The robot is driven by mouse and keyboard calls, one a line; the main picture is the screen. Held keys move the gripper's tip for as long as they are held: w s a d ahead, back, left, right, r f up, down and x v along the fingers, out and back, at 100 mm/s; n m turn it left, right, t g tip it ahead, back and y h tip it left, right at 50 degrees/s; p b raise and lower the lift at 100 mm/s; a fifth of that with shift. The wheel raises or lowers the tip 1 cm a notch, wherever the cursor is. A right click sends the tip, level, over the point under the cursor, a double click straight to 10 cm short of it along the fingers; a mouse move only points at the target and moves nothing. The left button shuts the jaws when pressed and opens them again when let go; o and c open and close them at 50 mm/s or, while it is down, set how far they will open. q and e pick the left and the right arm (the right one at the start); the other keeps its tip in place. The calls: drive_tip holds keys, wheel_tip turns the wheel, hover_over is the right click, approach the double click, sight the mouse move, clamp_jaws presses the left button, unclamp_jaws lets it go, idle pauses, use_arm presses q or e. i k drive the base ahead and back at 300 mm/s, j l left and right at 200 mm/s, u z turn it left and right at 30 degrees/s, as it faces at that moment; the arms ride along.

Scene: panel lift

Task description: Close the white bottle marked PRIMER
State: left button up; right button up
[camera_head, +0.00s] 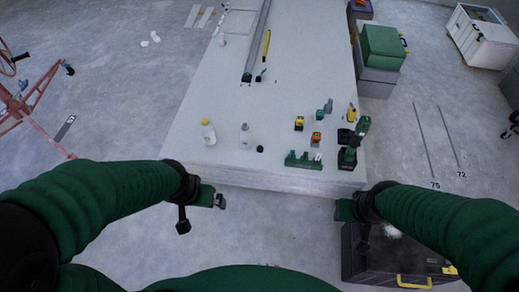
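A white bottle (245,137) stands upright near the front edge of the panel stack; its label is too small to read and no dark cap shows on its top. A small black cap-like piece (260,149) lies just right of it. A second white bottle (208,133) with a yellow top stands to the left; its label is also unreadable. My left gripper (220,201) is in front of the stack's near edge, below and apart from both bottles. My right gripper (343,210) is at the stack's near right corner, touching no bottle. The fingers of both are too small to judge.
The pale panel stack (200,100) has a green rack (303,160), a green drill (352,145) and several small yellow and grey items at its right. A long metal rail (257,40) lies farther back. A dark crate (375,262) stands at the lower right.

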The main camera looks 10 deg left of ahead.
sight(245, 135)
drive_tip(key=i+z, duration=0.25)
drive_tip(key=i, duration=0.5)
drive_tip(key=i+j+z, duration=0.25)
drive_tip(key=i, duration=0.45)
drive_tip(key=l, duration=0.1)
